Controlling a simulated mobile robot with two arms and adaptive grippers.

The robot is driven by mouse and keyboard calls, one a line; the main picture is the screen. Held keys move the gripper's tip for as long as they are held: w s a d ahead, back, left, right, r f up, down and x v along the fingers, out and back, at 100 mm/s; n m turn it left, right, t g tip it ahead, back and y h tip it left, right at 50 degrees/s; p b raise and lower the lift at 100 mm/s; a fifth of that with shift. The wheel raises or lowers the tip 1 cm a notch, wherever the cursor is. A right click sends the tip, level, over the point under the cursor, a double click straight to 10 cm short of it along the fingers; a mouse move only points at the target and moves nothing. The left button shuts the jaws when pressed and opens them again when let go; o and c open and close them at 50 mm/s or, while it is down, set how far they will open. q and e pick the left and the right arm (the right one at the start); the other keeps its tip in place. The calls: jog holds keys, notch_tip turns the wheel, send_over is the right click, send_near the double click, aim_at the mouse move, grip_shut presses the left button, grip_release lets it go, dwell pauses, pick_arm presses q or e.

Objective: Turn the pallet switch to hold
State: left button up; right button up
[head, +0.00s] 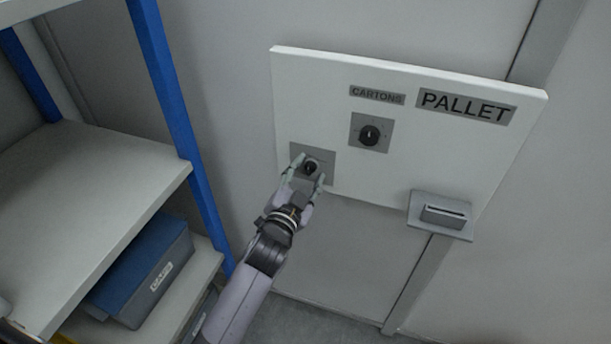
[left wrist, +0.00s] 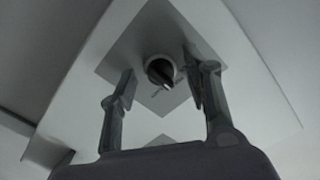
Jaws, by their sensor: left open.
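A white panel (head: 325,80) on the wall carries two black rotary knobs on grey square plates. The lower left knob (head: 310,167) is in front of my left gripper (head: 307,172). The upper knob (head: 369,135) is below the CARTONS label (head: 377,95). A larger PALLET label (head: 466,106) is at the panel's upper right. My left gripper is open, its fingers on either side of the lower left knob. In the left wrist view the knob (left wrist: 160,71) shows between the fingertips (left wrist: 160,88), apart from both; its pointer is slanted. The knob's markings are too small to read. My right gripper is out of view.
A grey box with a slot (head: 443,214) is at the panel's lower right. A shelf rack with blue posts (head: 172,80) stands at the left, with a blue and grey bin (head: 150,275) on its lower shelf. The wall below the panel is clear.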

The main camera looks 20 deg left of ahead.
pick_arm(q)
jog(key=s, duration=1.2)
jog(key=shift+a, duration=0.2)
jog(key=s+f+n+g, duration=0.1)
jog(key=s+f+g, duration=0.2)
jog(key=f, duration=1)
jog(key=s+f+g, duration=0.3)
jog(key=f, duration=0.9)
jog(key=s+f+n+g, duration=0.1)
jog(key=s+f+g, duration=0.2)
jog(key=f, duration=1)
jog(key=s+a+f+n+g, duration=0.1)
jog(key=s+a+f+g, duration=0.1)
jog(key=s+f, duration=0.4)
jog(key=s+a+f+n+g, duration=0.1)
jog(key=s+f, duration=0.6)
jog(key=s, duration=0.7)
jog(key=s+a+f+g, duration=0.3)
jog(key=s+f+g, duration=0.2)
jog(key=s, duration=0.5)
notch_tip(320, 180, down, 2)
jog(key=shift+f+n+y, duration=0.1)
jog(key=shift+n+y, duration=0.2)
jog(key=shift+n, duration=0.1)
